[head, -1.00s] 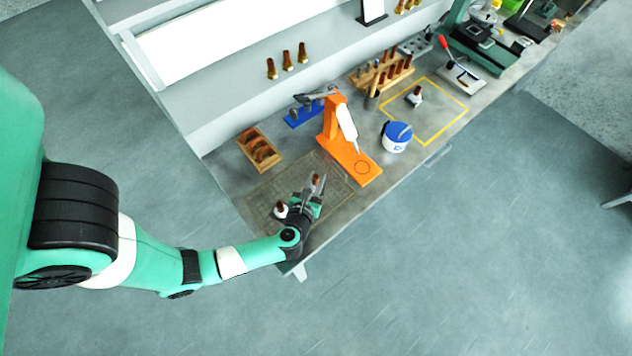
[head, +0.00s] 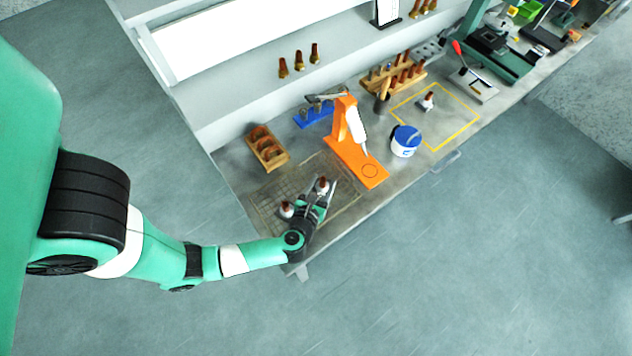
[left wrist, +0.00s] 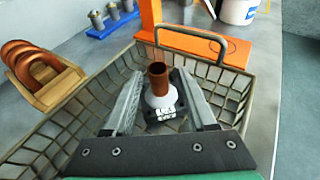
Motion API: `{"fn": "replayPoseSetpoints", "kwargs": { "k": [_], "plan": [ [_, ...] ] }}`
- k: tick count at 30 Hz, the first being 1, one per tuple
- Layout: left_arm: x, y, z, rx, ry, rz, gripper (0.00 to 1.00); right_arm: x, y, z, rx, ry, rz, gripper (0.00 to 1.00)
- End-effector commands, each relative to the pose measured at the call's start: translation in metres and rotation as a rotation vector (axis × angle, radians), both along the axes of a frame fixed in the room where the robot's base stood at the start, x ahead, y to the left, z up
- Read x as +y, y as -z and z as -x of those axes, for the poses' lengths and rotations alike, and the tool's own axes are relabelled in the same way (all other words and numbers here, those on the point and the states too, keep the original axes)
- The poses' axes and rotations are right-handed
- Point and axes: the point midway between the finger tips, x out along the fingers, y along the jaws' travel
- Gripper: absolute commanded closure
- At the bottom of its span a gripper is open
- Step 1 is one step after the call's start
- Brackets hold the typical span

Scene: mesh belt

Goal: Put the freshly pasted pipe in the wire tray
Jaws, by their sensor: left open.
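A brown pipe (left wrist: 157,75) with a white collar and a dark base stands roughly upright inside the wire tray (left wrist: 228,86). It also shows in the head view (head: 323,184). My left gripper (left wrist: 162,100) is open, with one finger on each side of this pipe and a gap visible on both sides. A second pipe in a white collar (head: 287,209) stands in the tray, left of my gripper in the head view. The tray (head: 262,198) lies at the near left end of the bench. A similar pipe (head: 427,102) stands in the yellow square. My right gripper is not in view.
An orange dispenser stand (head: 350,145) rises just behind the tray, with a blue-lidded tub (head: 405,141) to its right. A wooden box of brown rings (head: 267,147), a blue rack (head: 313,116) and a wooden pipe rack (head: 393,75) stand farther back. The tray's wire handle (left wrist: 197,33) arches up.

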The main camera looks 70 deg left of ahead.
Motion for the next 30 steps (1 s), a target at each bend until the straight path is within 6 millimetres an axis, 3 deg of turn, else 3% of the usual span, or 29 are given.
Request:
{"fn": "replayPoseSetpoints", "kwargs": {
  "k": [9,15,30],
  "plan": [
    [-0.054,-0.025,0.037,-0.001,0.01,0.0,0.43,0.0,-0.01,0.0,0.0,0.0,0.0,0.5],
    [-0.077,-0.035,0.055,-0.001,0.006,0.0,0.43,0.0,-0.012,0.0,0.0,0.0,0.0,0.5],
    [-0.085,-0.039,0.062,0.0,-0.001,-0.001,0.43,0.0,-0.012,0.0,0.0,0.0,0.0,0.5]
  ]
}}
